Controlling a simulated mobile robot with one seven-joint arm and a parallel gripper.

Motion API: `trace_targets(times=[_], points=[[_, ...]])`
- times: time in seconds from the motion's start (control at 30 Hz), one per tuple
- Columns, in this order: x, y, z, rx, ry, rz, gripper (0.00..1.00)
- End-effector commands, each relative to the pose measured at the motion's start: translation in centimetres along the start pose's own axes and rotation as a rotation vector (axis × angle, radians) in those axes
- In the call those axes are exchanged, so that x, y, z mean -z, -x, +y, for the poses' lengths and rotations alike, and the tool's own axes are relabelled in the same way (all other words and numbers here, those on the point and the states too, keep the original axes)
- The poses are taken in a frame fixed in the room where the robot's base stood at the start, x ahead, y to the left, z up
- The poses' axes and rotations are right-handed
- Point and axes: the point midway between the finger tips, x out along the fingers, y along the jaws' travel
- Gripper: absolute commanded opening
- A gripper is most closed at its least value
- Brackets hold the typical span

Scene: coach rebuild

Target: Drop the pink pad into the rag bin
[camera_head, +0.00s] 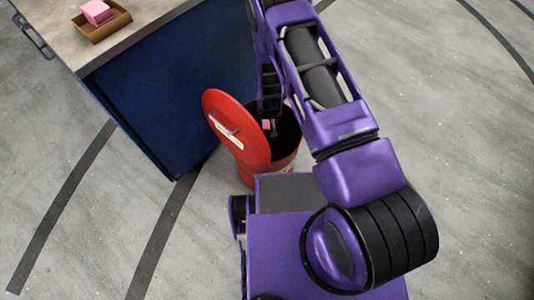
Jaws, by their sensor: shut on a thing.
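The red rag bin (283,164) stands on the floor in the middle of the view. Its red lid (230,112), with a handle and a pale label, is swung up on the left side, and the dark mouth shows. My gripper (269,127) points down at the bin's mouth and is shut on a small pink pad (265,124). The pad shows against the dark opening; whether it is above the rim or below it I cannot tell. My arm hides part of the mouth and the bin's right side.
A blue cabinet (170,85) with a pale top (48,22) stands left of the bin. A brown tray (106,29) on it holds more pink padding (97,11). The grey floor with dark curved stripes is clear at right and lower left.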

Motion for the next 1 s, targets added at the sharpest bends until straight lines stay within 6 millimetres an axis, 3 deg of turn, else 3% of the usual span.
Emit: trace_targets(times=[0.23,0.27,0.43,0.77,0.87,1.0], points=[[0.0,-0.1,0.0,0.0,0.0,0.0,0.0],[0.0,-0.1,0.0,0.0,0.0,0.0,0.66],[0.0,-0.1,0.0,0.0,0.0,0.0,0.96],[0.0,0.2,0.0,0.0,0.0,0.0,0.96],[0.1,1.2,0.0,0.0,0.0,0.001,0.96],[0.2,3.9,-0.1,0.001,0.0,0.002,0.96]])
